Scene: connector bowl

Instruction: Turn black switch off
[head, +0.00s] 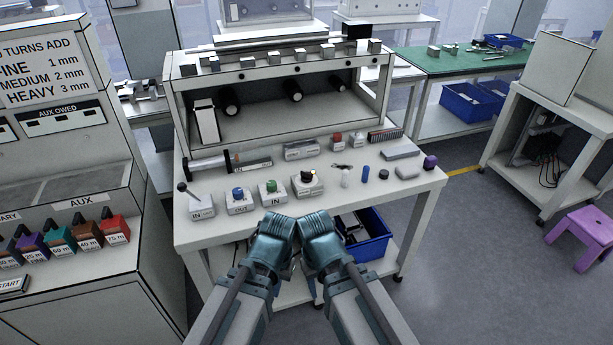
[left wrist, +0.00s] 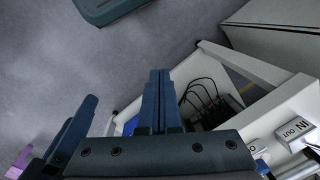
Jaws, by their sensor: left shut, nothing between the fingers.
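The black switch (head: 306,177) is a dark round knob on a small white box, right of the green knob (head: 270,187) and the blue knob (head: 238,193) on the white table. A grey lever with a dark ball (head: 182,187) stands further left. My left gripper (head: 277,227) is in front of the table edge, nearer to me than the switches and apart from them. In the left wrist view its fingers (left wrist: 158,100) are together and empty. My right gripper (head: 320,232) is close beside it; its fingertips are too hidden to judge.
The white table (head: 415,185) carries a shelf unit (head: 185,95) at the back and several small parts at the right. A blue bin (head: 375,247) sits below the tabletop. A control cabinet (head: 85,280) stands at the left, a purple stool (head: 585,228) at the right.

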